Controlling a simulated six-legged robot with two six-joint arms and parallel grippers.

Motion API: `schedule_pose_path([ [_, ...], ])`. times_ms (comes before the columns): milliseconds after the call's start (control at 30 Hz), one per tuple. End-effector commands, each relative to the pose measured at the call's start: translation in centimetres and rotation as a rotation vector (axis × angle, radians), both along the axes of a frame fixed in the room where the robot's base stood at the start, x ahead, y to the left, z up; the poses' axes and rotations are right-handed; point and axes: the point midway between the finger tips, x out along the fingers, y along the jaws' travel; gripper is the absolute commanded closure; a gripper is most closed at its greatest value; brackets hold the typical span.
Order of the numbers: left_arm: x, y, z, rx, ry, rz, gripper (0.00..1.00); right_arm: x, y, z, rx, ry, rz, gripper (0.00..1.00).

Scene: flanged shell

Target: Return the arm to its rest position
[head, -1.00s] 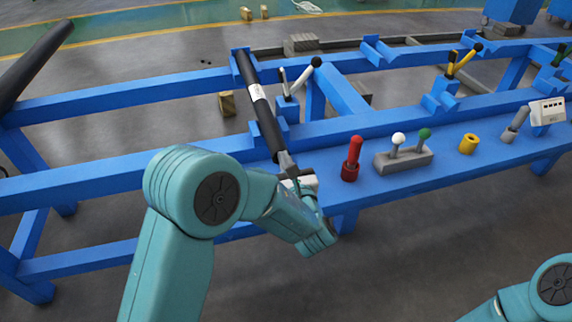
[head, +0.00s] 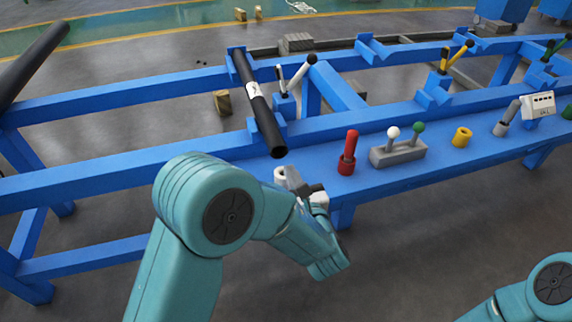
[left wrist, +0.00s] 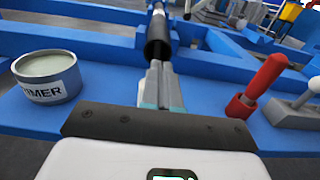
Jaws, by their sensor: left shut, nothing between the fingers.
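My left arm (head: 205,220) reaches in from the bottom left of the head view, over the front of the blue bench. Its left gripper (head: 291,178) is low over the near shelf, just below the near end of a black tube (head: 262,115). In the left wrist view the two grey fingers (left wrist: 158,70) are together with nothing between them. They point toward the open end of the black tube (left wrist: 158,45), which rests across the blue rails beyond. My right arm (head: 535,295) shows only at the bottom right corner; its gripper is out of view.
A tin marked "IMER" (left wrist: 47,80) stands left of the fingers. A red-handled tool (head: 347,155), a grey block with white and green knobs (head: 398,154) and a yellow ring (head: 462,137) stand to the right. The floor in front of the bench is clear.

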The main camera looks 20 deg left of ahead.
Motion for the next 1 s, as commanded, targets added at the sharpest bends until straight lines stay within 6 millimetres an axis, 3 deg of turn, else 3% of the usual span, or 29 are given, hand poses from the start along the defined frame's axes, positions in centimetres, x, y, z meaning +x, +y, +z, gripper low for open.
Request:
schedule_pose_path([
  [333, -4.7, -3.5, 0.0, 0.001, 0.003, -0.003, 1.00, -0.2, 0.2, 1.1, 0.002, 0.003, 0.009, 0.57],
  [567, -5.6, -4.0, -0.1, -0.001, 0.003, 0.001, 1.00, -0.3, 0.2, 1.2, 0.002, 0.004, 0.010, 0.57],
  [667, -5.9, -3.1, -1.4, -0.022, 0.047, 0.028, 1.00, -0.3, 0.2, 1.1, 0.002, 0.005, 0.010, 0.57],
  [767, -7.1, -0.6, -5.3, -0.098, 0.182, 0.120, 1.00, -0.3, 0.2, 1.1, 0.002, 0.005, 0.010, 0.57],
  [833, -9.3, 1.9, -9.4, -0.198, 0.320, 0.233, 1.00, -0.3, 0.2, 1.1, 0.002, 0.004, 0.010, 0.57],
  [967, -16.3, 5.1, -17.2, -0.470, 0.577, 0.522, 1.00, -0.2, 0.2, 1.1, 0.002, 0.004, 0.010, 0.57],
  [1000, -19.0, 5.4, -19.3, -0.573, 0.641, 0.629, 1.00, -0.2, 0.2, 1.1, 0.002, 0.004, 0.010, 0.57],
])
